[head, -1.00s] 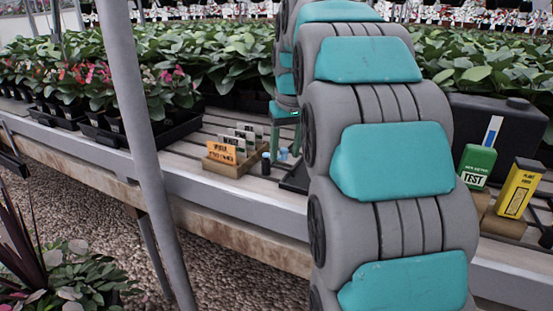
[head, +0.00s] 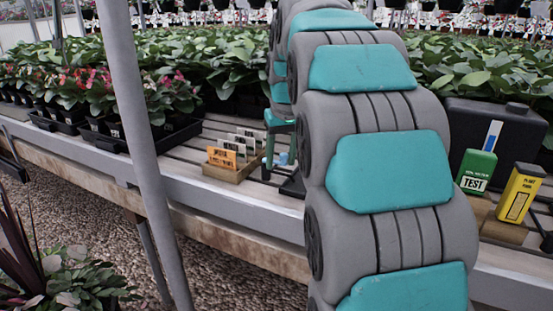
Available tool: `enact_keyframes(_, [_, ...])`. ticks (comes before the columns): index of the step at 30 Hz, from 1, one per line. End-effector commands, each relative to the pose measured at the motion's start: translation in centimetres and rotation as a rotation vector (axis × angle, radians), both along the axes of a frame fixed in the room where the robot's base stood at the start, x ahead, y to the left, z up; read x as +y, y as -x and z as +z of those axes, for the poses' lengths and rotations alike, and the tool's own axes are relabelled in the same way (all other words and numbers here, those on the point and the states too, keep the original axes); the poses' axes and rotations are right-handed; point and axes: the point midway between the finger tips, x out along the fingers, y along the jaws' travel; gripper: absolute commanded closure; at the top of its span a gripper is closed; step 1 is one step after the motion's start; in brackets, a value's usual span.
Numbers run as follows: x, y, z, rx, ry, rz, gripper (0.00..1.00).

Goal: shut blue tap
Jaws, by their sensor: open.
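A small light-blue piece (head: 283,159), which looks like the blue tap, stands on the slatted bench just left of my arm. It is small, and my arm hides what lies to its right. My gripper (head: 275,148) is green, points down at the bench and is open. One finger shows just left of the blue piece; the other finger is hidden or too small to make out. I cannot tell whether the gripper touches the blue piece.
A wooden box of plant labels (head: 233,163) sits left of my gripper. Right of my arm stand a green TEST box (head: 476,171), a yellow box (head: 520,193) and a black canister (head: 497,130). Potted plants fill the back. A grey post (head: 137,130) stands in front at left.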

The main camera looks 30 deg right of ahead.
Motion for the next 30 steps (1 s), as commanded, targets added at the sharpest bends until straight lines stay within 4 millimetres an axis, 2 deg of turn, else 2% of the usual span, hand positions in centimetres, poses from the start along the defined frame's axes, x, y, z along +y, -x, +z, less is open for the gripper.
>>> enact_keyframes(30, [4.6,-0.6,0.0,-0.001,-0.001,0.001,0.47])
